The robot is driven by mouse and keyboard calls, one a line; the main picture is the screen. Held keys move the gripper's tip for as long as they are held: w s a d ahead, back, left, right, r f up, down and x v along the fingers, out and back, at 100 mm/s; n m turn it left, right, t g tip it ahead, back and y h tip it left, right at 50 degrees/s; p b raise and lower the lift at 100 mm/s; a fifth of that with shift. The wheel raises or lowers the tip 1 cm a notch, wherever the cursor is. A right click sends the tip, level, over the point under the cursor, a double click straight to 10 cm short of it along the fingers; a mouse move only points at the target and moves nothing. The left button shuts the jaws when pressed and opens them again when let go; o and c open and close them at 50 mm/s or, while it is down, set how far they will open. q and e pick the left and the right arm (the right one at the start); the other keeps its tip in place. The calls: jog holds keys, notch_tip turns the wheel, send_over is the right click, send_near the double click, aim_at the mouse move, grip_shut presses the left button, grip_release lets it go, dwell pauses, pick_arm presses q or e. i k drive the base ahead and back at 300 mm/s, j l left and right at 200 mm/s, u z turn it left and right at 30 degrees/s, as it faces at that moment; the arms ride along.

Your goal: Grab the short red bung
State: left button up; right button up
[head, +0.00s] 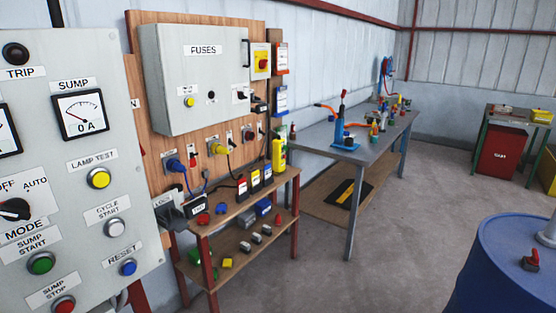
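I cannot tell for sure which thing is the short red bung. A small round red piece (203,219) sits on the top shelf of the wooden rack below the fuse board, near its left end. Another small red piece (245,246) is on the lower shelf. A red item with a dark part (530,262) rests on the lid of the blue drum at the lower right. All are too small to make out in detail. Neither of my grippers shows in the head view.
A grey control panel (75,245) with buttons fills the left, close by. The rack (285,183) holds several small bottles and blocks. A grey workbench (318,145) stands beyond it. The blue drum (500,285) is at the right. The concrete floor (390,235) between them is clear.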

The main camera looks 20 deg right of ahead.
aim_at(534, 259)
jog(key=i+l+z, duration=0.1)
jog(key=i+z, duration=0.4)
jog(key=i, duration=0.2)
jog(key=i+j+z, duration=0.1)
jog(key=i+z, duration=0.35)
jog(key=i, duration=0.2)
jog(key=i+z, duration=0.35)
jog(key=i, duration=0.4)
jog(key=i+j+z, duration=0.15)
jog(key=i+z, duration=0.2)
jog(key=i, duration=0.4)
jog(key=i+z, duration=0.1)
jog(key=z, duration=0.3)
jog(key=i+z, duration=0.1)
jog(key=z, duration=0.25)
jog(key=i+j+z, duration=0.1)
jog(key=z, duration=0.3)
jog(key=i+j+z, duration=0.1)
jog(key=z, duration=0.3)
